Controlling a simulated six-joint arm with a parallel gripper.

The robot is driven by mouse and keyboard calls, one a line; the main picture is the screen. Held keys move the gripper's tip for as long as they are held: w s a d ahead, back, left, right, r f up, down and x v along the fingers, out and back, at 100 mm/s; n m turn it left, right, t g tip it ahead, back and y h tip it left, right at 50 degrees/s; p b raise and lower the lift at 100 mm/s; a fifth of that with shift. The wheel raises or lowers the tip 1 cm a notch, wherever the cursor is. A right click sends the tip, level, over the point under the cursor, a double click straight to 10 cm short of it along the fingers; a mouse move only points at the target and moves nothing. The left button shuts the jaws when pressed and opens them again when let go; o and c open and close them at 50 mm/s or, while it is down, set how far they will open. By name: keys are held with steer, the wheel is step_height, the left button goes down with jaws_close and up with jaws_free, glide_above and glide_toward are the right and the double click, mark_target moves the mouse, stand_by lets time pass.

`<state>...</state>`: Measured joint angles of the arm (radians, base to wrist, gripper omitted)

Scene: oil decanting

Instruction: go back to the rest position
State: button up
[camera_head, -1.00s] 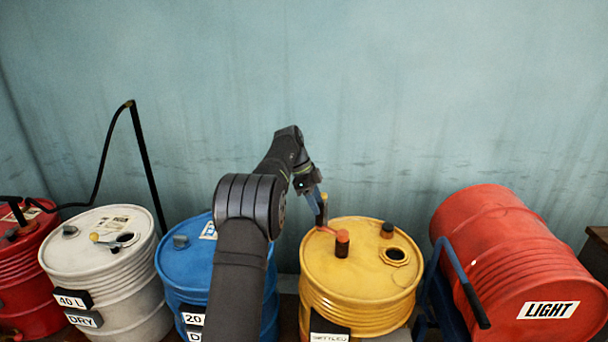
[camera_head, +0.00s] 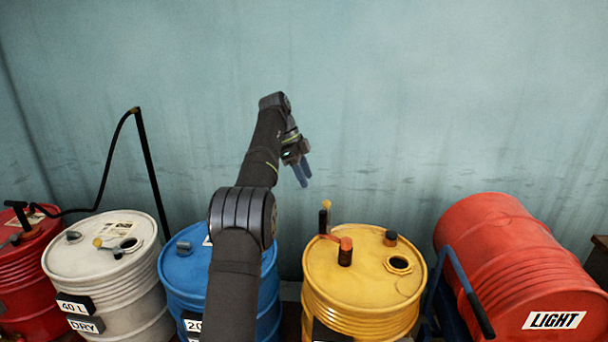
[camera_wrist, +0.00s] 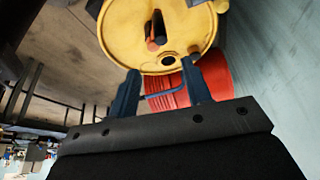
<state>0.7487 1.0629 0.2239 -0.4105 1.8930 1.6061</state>
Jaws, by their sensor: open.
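My gripper (camera_head: 302,172) is raised in front of the wall in the head view, above and left of the yellow drum. Its two blue fingers point down and hold nothing. In the wrist view my gripper (camera_wrist: 160,88) shows its fingers spread apart with a clear gap between them. The yellow drum (camera_head: 360,290) stands upright, with an orange-tipped handle (camera_head: 345,250) and an open round hole on its lid. It also shows at the top of the wrist view (camera_wrist: 185,50), apart from the fingers.
A red drum (camera_head: 500,250) marked LIGHT lies tilted on a blue cradle at right. A blue drum (camera_head: 180,268), a white drum (camera_head: 130,285) and another red drum (camera_head: 30,270) stand at left. A black hose (camera_head: 150,165) rises by the white drum. The space before the wall is free.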

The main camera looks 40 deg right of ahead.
mark_target(320, 217)
stand_by(0.4)
steer(key=x, duration=1.7)
steer(key=shift+f, duration=0.2)
steer(key=v, duration=1.7)
steer(key=x, duration=1.6)
steer(key=shift+s+d+f, duration=0.1)
steer(key=shift+s+f, duration=0.05)
steer(key=shift+f, duration=0.4)
steer(key=shift+s+a, duration=0.2)
steer(key=shift+a, duration=0.25)
